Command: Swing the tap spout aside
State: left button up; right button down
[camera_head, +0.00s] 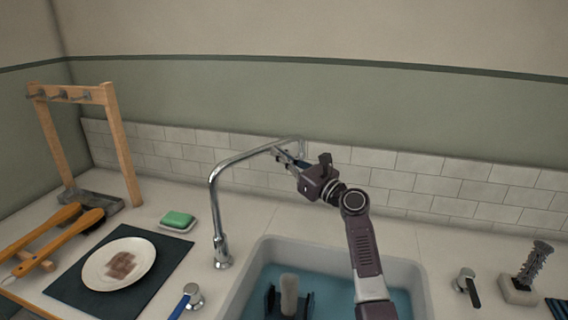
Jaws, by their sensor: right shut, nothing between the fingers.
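The chrome tap (216,205) stands on the counter at the sink's back left corner. Its long spout (250,154) reaches right and away toward the tiled wall, with the down-turned end near my right gripper. My right gripper (284,156) is shut with nothing held. Its fingers are beside the spout close to its outer end; I cannot tell whether they touch it. My right arm comes up over the sink from the lower right. My left gripper is not in view.
The sink (405,275) holds blue water and a dark blue item with a pale cylinder. A blue-handled lever (192,297) and a dark one (467,282) flank it.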

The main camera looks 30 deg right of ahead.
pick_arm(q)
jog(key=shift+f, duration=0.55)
pick_arm(e)
jog(key=w, duration=0.6)
jog(key=shift+a+y, duration=0.35)
jog(key=shift+y, duration=0.05)
